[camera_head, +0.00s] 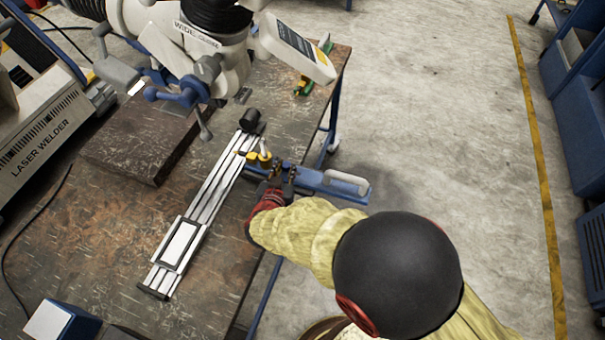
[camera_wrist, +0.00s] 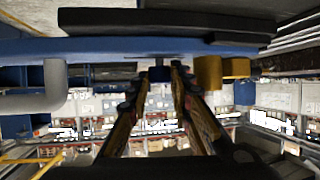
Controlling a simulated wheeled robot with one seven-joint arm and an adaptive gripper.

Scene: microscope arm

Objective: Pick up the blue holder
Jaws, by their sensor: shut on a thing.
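The blue holder (camera_head: 318,180) is a long blue bar with a grey loop handle (camera_head: 346,182) at its right end. It lies across the table's right edge, and its right end sticks out past the table. It also spans the top of the wrist view (camera_wrist: 100,47). My gripper (camera_head: 276,172) is at the near side of the bar. In the wrist view my fingers (camera_wrist: 160,76) come together on a small dark blue part under the bar. The exact contact is partly hidden by the fingertips.
A microscope (camera_head: 200,50) hangs over a dark block (camera_head: 140,135) at the back left. A laser welder (camera_head: 45,125) stands at the far left.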

